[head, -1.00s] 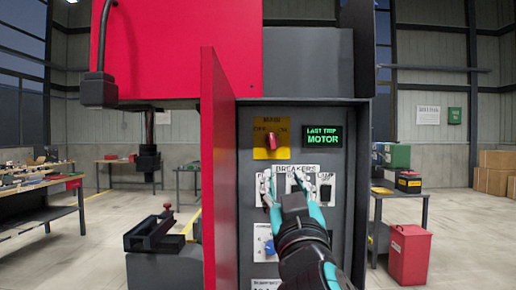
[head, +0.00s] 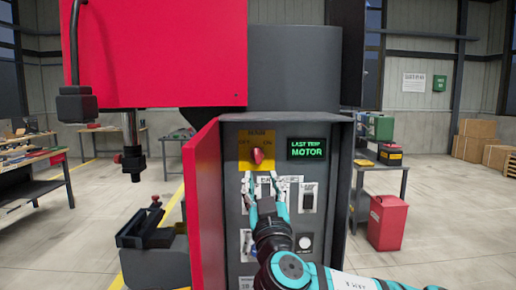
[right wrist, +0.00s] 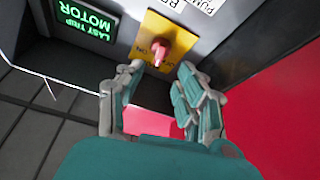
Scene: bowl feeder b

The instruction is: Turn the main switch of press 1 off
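The main switch (head: 257,156) is a red knob on a yellow plate, at the top left of the grey panel in press 1's open cabinet. I cannot tell for sure whether it points to OFF or ON. It also shows in the right wrist view (right wrist: 160,48), upper middle. My right gripper (head: 262,180) is open and empty, just below the knob in the head view. In the right wrist view its two fingertips (right wrist: 161,72) are spread apart, short of the knob, with a gap between them. My left gripper is not in view.
A green display (head: 307,148) reads "LAST TRIP MOTOR" right of the switch. Breakers (head: 308,198) sit below, partly hidden by my gripper. The red cabinet door (head: 204,210) stands open at the left. A red bin (head: 387,222) stands on the floor at the right.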

